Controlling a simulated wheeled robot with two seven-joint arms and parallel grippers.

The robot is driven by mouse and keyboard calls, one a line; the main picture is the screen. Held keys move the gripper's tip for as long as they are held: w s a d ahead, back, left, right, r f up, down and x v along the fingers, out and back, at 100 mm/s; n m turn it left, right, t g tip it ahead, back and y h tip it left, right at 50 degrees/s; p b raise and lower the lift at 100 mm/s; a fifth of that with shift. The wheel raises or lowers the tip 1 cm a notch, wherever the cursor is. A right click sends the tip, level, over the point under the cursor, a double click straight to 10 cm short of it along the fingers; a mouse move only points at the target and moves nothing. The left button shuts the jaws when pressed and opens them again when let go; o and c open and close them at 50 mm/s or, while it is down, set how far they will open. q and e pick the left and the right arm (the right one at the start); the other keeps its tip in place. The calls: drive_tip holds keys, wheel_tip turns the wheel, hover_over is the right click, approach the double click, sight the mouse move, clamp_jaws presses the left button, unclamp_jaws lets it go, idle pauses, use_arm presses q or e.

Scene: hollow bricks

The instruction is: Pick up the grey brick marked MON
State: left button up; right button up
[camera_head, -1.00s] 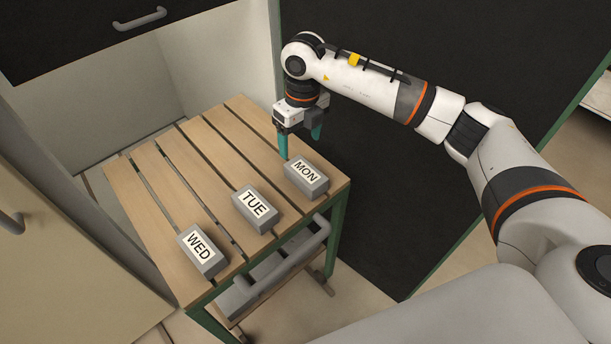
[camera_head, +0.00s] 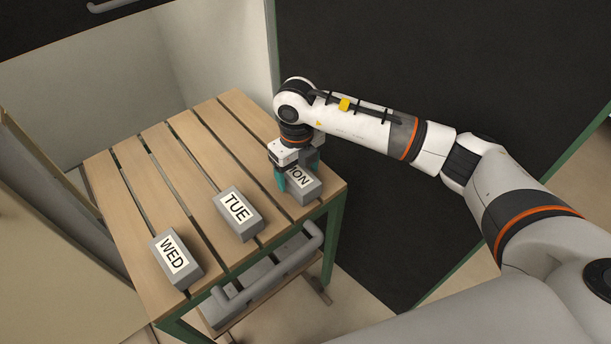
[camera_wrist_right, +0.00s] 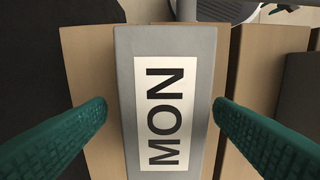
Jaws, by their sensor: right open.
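The grey brick marked MON (camera_head: 304,188) lies on the slatted wooden table (camera_head: 190,128) near its right corner, partly hidden by my right gripper (camera_head: 296,176) in the head view. In the right wrist view the MON brick (camera_wrist_right: 201,55) fills the middle, its label facing up. My right gripper (camera_wrist_right: 160,122) is open, with one teal finger on each side of the brick. A gap shows on the left; the right finger appears close to the brick's side. My left gripper is not in view.
The grey TUE brick (camera_head: 249,227) and WED brick (camera_head: 188,277) lie in a row to the left along the table's front edge. A dark panel (camera_head: 400,60) stands right behind the table. The back slats are bare.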

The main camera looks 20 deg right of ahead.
drive_tip(key=shift+w+d+f, duration=0.1)
drive_tip(key=shift+w+f, duration=0.05)
drive_tip(key=shift+f, duration=0.2)
drive_tip(key=shift+a+r, duration=0.2)
drive_tip(key=shift+a, duration=0.05)
drive_tip(key=shift+c, duration=0.4)
drive_tip(key=shift+s+a+r, duration=0.1)
drive_tip(key=shift+s+a, duration=0.05)
drive_tip(key=shift+s, duration=0.15)
drive_tip(key=shift+c, duration=1.4)
drive_tip(key=c, duration=0.9)
drive_tip(key=shift+w, duration=0.1)
drive_tip(key=shift+c, duration=0.8)
